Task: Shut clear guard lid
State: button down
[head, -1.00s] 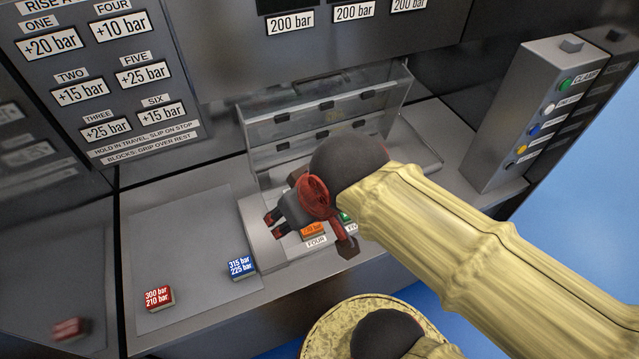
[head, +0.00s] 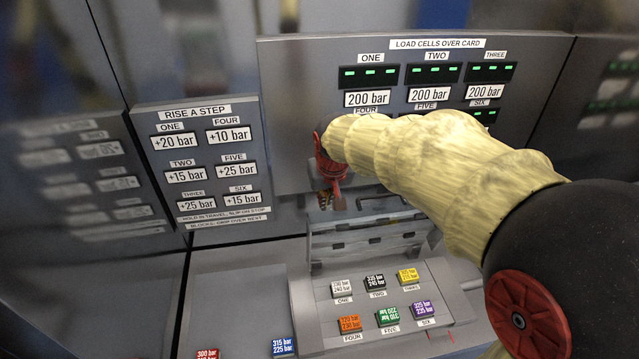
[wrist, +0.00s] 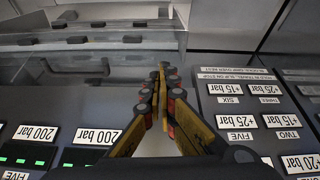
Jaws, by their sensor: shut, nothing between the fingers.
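The clear guard lid (head: 368,240) stands raised at the back of the sloped block panel (head: 378,345), leaving the coloured blocks uncovered. It is a see-through pane with dark clips along it, and it also shows in the wrist view (wrist: 105,42). My gripper (head: 330,203) is up against the background of the cabinet wall, above and to the left of the lid's upper edge. Its fingers are shut and empty, and in the wrist view the fingertips (wrist: 161,70) meet just beyond the lid's edge. My arm hides part of the wall; I cannot tell whether the fingers touch the lid.
Several labelled blocks, such as an orange one (head: 349,323) and a green one (head: 388,316), sit on the panel. A loose red block (head: 207,354) and blue block (head: 283,346) lie left of it. The load-cell panel (head: 290,110) overhangs behind; the left shelf (head: 235,300) is mostly bare.

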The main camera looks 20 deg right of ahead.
jog(key=w+r+t, duration=0.2)
jog(key=w+r, duration=0.1)
jog(key=w, duration=0.2)
jog(key=d+x, duration=0.1)
jog(key=x, duration=0.9)
jog(key=shift+m, duration=0.3)
jog(key=s, duration=0.2)
jog(key=s+a+p, duration=0.1)
jog(key=s, duration=0.1)
jog(key=shift+s+f, duration=0.1)
jog(key=shift+f, duration=0.15)
jog(key=shift+s, duration=0.1)
